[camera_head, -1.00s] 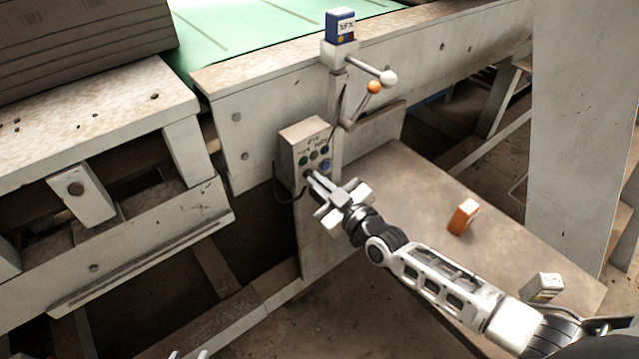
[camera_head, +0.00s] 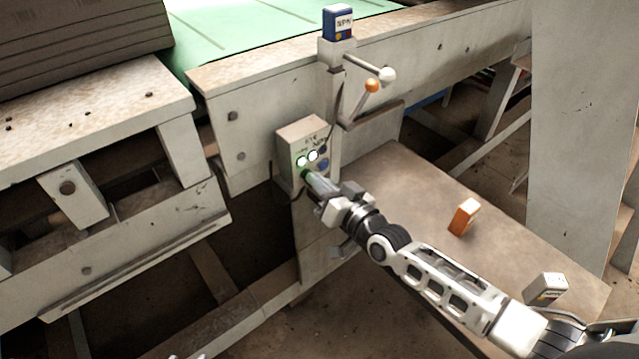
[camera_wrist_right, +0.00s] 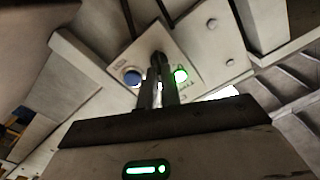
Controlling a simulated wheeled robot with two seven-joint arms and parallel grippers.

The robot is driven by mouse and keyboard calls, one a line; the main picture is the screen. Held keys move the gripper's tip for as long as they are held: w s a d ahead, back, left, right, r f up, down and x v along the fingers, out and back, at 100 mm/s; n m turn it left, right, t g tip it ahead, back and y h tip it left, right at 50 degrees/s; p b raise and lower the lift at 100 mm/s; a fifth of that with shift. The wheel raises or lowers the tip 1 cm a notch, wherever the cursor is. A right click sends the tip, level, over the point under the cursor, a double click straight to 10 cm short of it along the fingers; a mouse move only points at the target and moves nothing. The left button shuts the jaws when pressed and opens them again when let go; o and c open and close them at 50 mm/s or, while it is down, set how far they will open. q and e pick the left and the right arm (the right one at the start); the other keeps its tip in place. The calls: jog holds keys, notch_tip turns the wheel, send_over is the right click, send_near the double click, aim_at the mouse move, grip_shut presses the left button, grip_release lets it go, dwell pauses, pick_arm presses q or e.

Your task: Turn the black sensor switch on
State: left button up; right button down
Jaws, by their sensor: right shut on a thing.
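The beige control box (camera_head: 297,138) is fixed to the post beside the conveyor frame. My right gripper (camera_head: 310,178) has its fingertips at the lower front of this box. In the right wrist view the fingers (camera_wrist_right: 160,82) are shut on the black sensor switch (camera_wrist_right: 157,58), which they mostly cover. In the head view the switch is hidden behind the fingertips. Lights (camera_head: 312,155) on the box glow whitish green, and a green light (camera_wrist_right: 181,76) glows in the wrist view. Only a tiny pale bit of what may be my left gripper (camera_head: 188,356) shows at the bottom edge.
A blue sensor (camera_head: 338,22) tops the post. A lever with an orange knob (camera_head: 372,85) and a rod with a white knob (camera_head: 387,75) stick out above the box. An orange box (camera_head: 463,217) and a white box (camera_head: 546,288) stand on the brown table (camera_head: 400,190).

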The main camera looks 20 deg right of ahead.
jog(key=shift+m, duration=0.5)
jog(key=c, duration=1.6)
grip_release()
jog(key=v, duration=1.6)
jog(key=s+a+f+n+g+h, duration=0.3)
jog(key=s+a+f+g, duration=0.3)
jog(key=s+f, duration=0.3)
jog(key=shift+a+f+n+g, duration=0.3)
jog(key=shift+a+f+n, duration=0.25)
jog(key=shift+a+n, duration=0.35)
